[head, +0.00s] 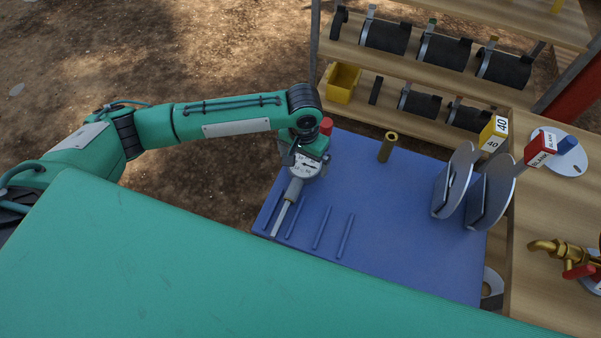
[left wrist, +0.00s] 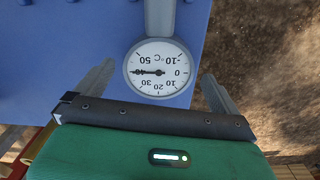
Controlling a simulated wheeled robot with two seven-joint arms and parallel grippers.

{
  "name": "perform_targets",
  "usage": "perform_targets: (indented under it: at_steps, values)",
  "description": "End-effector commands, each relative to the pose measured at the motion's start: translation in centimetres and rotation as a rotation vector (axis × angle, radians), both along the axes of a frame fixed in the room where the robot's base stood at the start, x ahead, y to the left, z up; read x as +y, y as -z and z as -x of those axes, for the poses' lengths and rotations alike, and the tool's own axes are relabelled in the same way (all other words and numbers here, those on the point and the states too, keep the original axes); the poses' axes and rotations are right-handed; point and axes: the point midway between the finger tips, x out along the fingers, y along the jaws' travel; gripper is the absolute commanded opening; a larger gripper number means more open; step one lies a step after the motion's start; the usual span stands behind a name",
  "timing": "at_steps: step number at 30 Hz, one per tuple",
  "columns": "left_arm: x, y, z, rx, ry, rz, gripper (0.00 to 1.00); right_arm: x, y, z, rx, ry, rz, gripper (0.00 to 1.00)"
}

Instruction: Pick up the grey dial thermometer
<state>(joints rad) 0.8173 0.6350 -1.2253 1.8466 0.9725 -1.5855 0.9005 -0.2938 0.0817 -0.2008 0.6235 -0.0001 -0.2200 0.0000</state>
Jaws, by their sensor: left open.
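The grey dial thermometer (head: 306,168) lies on the blue mat (head: 390,235) near its left edge. Its round white dial is at the far end and its stem points toward me. In the left wrist view the dial (left wrist: 158,72) sits between the two spread fingers of my left gripper (left wrist: 158,85), with clear gaps on both sides. My left gripper (head: 306,158) is open above the dial end in the head view and hides part of it. My right gripper is not in view.
Several thin blue ribs (head: 321,228) stand on the mat beside the stem. A red-capped object (head: 326,126) is just behind my gripper. Shelves with dark cylinders (head: 385,36) stand at the back.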

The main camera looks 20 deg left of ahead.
Motion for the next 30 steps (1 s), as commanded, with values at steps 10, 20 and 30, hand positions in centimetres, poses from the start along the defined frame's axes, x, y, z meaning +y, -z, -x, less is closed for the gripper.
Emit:
perform_targets:
  at_steps: [10, 20, 30]
  values:
    - [-0.1, 2.7, 0.0, -0.001, 0.0, 0.0, 1.0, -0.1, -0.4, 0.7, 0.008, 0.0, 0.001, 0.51]
    - [-0.1, 2.6, 0.0, -0.001, 0.0, 0.0, 0.59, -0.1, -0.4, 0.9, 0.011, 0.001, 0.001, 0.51]
    - [-0.1, 2.3, 0.0, -0.002, 0.0, 0.001, 0.53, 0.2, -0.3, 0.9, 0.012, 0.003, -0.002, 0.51]
